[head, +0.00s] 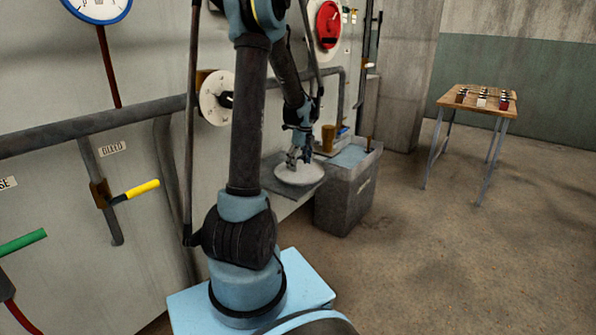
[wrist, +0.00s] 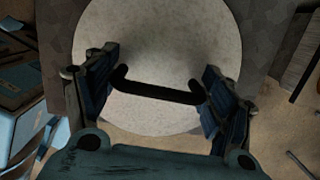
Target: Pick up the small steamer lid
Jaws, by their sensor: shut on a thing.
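The small steamer lid (head: 299,178) is a pale round disc on a grey ledge (head: 318,189) by the wall. In the wrist view the lid (wrist: 160,35) fills the middle, with a dark bar handle (wrist: 158,92) across it. My gripper (head: 298,157) is over the lid, pointing down. In the wrist view my gripper (wrist: 158,84) has one finger at each end of the handle and is shut on it. The lid looks level. Whether it rests on something or hangs just clear, I cannot tell.
A wooden table (head: 478,100) with several small items is at the far right. Pipes and a yellow-handled lever (head: 141,190) stick out from the wall.

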